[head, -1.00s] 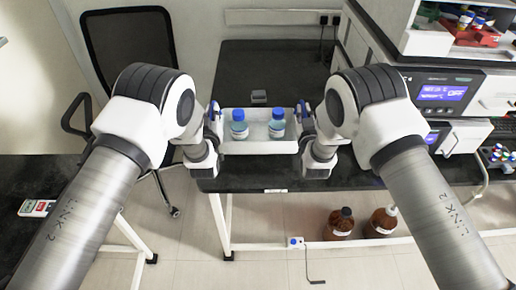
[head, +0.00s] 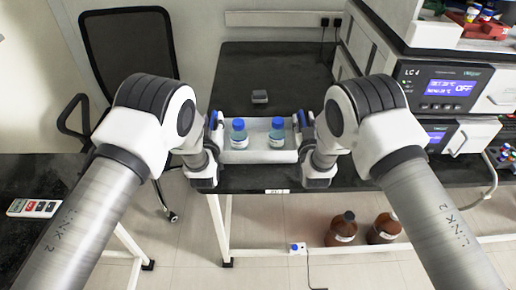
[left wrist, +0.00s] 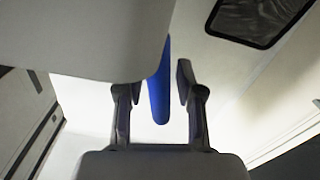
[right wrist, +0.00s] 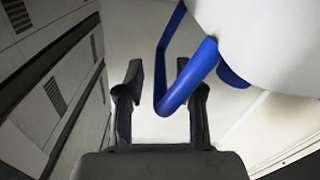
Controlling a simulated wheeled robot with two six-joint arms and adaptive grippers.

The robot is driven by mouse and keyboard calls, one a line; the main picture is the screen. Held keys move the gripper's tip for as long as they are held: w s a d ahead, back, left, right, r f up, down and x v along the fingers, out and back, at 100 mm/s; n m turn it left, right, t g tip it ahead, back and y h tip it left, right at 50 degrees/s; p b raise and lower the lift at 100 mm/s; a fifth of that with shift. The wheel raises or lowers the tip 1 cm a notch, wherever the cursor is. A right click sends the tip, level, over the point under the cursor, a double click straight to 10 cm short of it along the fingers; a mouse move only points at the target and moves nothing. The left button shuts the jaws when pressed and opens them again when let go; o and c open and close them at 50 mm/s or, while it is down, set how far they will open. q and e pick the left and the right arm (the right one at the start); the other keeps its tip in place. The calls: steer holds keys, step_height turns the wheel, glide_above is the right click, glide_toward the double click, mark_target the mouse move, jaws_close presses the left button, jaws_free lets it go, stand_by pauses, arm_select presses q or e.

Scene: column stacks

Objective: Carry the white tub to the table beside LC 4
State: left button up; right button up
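The white tub (head: 258,156) is in the middle of the head view, over the front part of the black table, and looks level. Two blue-capped bottles (head: 239,134) (head: 277,133) stand upright in it. My left gripper (head: 213,121) is at its left end and my right gripper (head: 306,119) at its right end. In the left wrist view a blue handle (left wrist: 159,100) lies between my left fingers. In the right wrist view the other blue handle (right wrist: 167,90) lies between my right fingers. Whether the tub's underside touches the table is hidden.
LC 4 (head: 453,87) stands at the right. The black table (head: 285,75) is clear behind the tub except for a small grey object (head: 260,96). A chair (head: 130,45) is at the back left. Brown bottles (head: 341,230) (head: 384,229) stand below the table.

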steer(key=shift+s, duration=0.3)
arm_select(q)
steer(key=s, duration=1.2)
arm_select(e)
steer(key=s, duration=1.1)
steer(key=shift+s+d, duration=0.2)
